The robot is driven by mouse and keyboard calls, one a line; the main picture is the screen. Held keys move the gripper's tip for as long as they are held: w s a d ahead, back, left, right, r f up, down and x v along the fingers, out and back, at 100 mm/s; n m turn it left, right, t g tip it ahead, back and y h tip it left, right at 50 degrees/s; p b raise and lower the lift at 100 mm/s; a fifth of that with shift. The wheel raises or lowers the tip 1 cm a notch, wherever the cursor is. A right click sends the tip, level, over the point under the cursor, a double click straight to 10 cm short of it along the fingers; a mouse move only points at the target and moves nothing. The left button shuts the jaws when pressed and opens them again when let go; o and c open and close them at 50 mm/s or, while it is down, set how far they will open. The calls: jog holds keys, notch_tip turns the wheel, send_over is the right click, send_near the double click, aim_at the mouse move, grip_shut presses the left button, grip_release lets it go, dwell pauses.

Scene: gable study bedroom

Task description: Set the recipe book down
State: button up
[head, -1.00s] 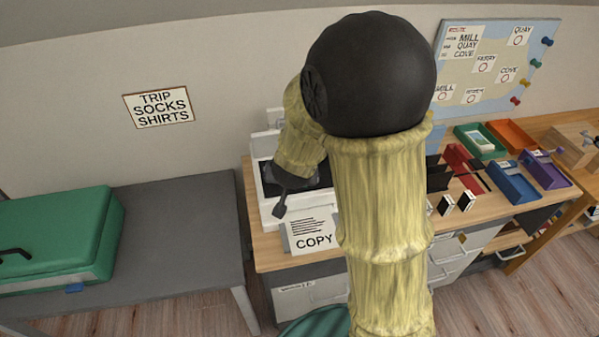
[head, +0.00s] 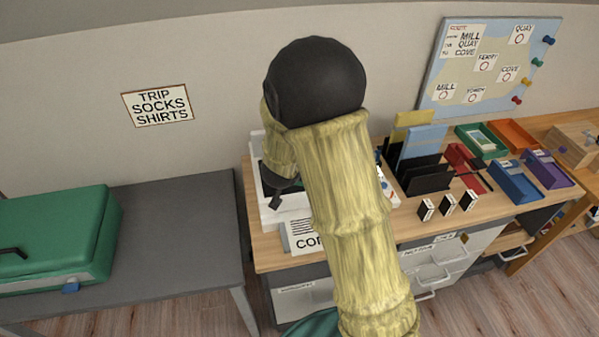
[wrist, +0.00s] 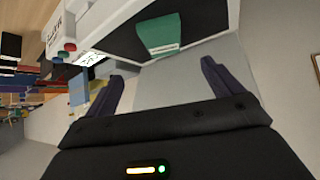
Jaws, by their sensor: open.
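A green book-like object with a pale edge (wrist: 163,36), which may be the recipe book, lies on the dark bed of the white machine (wrist: 118,22) in the wrist view. No title can be read. My gripper (wrist: 161,72) is open and empty, its two dark fingers spread apart from the green object. In the head view my arm hides much of the white machine (head: 268,215) and most of the gripper. A sign reading COPY, partly covered by my arm, stands at the machine's front.
A black file rack (head: 425,178) holds upright yellow and blue sheets right of my arm. Coloured trays (head: 515,182) and small black-and-white boxes (head: 447,204) stand farther right. A green case (head: 55,235) sits on the grey table (head: 180,235), whose right part is clear.

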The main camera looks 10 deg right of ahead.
jog(key=x, duration=0.6)
jog(key=shift+w+f, duration=0.25)
jog(key=shift+d, duration=0.1)
jog(key=shift+a+x, duration=0.15)
jog(key=shift+x, duration=1.2)
jog(key=shift+a+x, duration=0.15)
jog(key=shift+x, duration=1.2)
jog(key=shift+w, duration=0.1)
jog(key=shift+c, duration=0.2)
jog(key=c, duration=1.1)
jog(key=shift+r+p, duration=0.2)
jog(key=shift+p, duration=0.15)
jog(key=shift+c, duration=0.2)
